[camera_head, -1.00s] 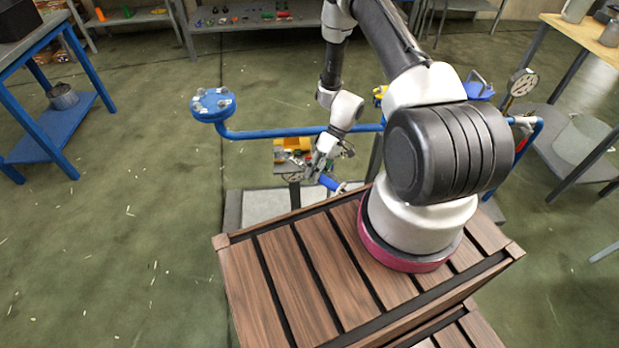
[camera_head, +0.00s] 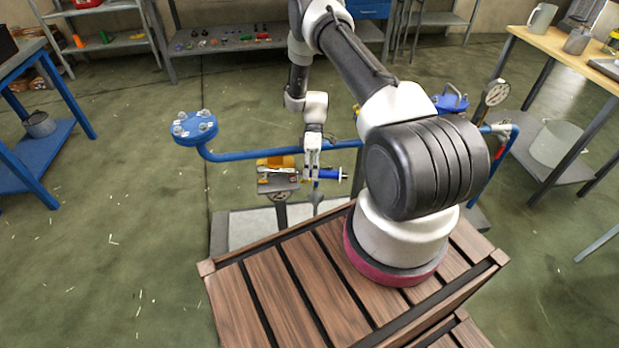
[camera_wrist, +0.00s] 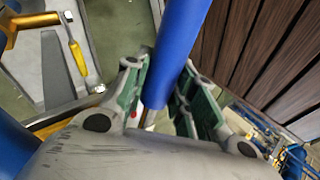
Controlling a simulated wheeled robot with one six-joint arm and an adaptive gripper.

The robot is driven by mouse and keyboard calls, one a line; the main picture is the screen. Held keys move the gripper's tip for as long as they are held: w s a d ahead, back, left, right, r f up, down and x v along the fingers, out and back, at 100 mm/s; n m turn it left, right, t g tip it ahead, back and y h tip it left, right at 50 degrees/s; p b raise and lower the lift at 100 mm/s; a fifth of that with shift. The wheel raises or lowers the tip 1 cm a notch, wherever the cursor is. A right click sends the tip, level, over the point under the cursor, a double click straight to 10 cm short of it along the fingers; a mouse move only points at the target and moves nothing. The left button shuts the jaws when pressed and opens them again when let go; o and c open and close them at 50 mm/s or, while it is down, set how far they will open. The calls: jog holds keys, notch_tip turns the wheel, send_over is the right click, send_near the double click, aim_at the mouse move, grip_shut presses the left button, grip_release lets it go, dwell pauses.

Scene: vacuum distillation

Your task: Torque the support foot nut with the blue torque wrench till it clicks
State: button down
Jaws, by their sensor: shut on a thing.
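My gripper (camera_head: 313,181) points down in the head view, behind my wooden-slatted base. It is shut on the blue torque wrench (camera_head: 329,173), which lies close to level across the jaws in that view. In the wrist view, the wrench's blue handle (camera_wrist: 180,50) runs between the green-padded fingers of my gripper (camera_wrist: 160,105). The wrench's working end is hidden or too small to make out. I cannot pick out the support foot nut in either view.
A blue pipe (camera_head: 260,152) with a round flange (camera_head: 194,128) runs behind. Open floor lies to the left.

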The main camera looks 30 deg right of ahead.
jog(key=shift+s, duration=0.1)
jog(key=shift+s+a+m+t+y, duration=0.4)
jog(key=shift+s+a+m+y, duration=0.2)
jog(key=shift+s+a+m, duration=0.5)
jog(key=shift+s, duration=0.1)
jog(key=shift+s+a+m+t+y, duration=0.4)
jog(key=shift+s+a+m+t, duration=0.2)
jog(key=shift+s+a+m, duration=0.5)
jog(key=shift+s+a+m+t+y, duration=0.2)
jog(key=shift+s+a+m+t, duration=0.15)
jog(key=shift+a+m, duration=0.25)
jog(key=shift+s+a+m+t+y, duration=0.25)
jog(key=shift+s+a+m, duration=0.15)
jog(key=shift+a, duration=0.4)
